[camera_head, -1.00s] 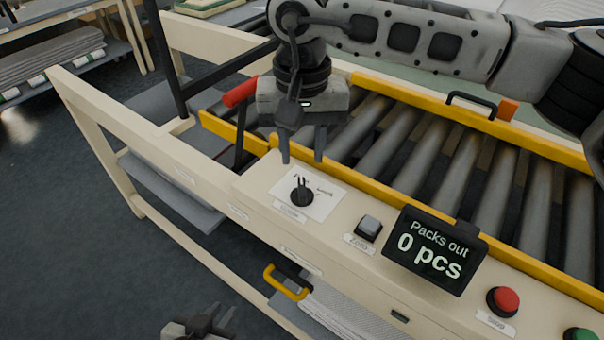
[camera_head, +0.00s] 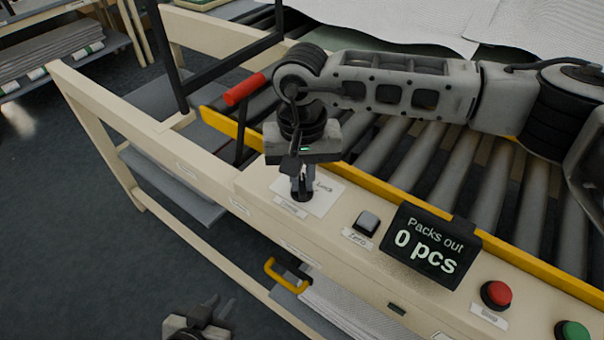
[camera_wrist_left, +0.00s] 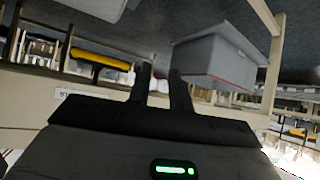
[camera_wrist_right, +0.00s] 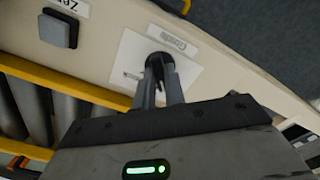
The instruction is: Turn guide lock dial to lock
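The guide lock dial (camera_head: 303,197) is a black round knob on a white label plate (camera_head: 322,203) on the cream panel. The word Lock is printed to its upper right. My right gripper (camera_head: 303,188) points down over the dial, with its fingers close together. In the right wrist view the fingertips sit on either side of the dial's grip (camera_wrist_right: 158,66), which they partly hide. The dial's exact pointing is hidden. My left gripper (camera_head: 219,303) is low at the front, away from the panel. In the left wrist view its fingers (camera_wrist_left: 160,70) are apart with nothing between them.
Right of the dial are a grey Zero button (camera_head: 367,222), a black display (camera_head: 434,245) reading "Packs out 0 pcs", a red button (camera_head: 496,294) and a green button (camera_head: 573,331). A yellow rail (camera_head: 400,183) and rollers run behind. A yellow handle (camera_head: 287,275) sits below.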

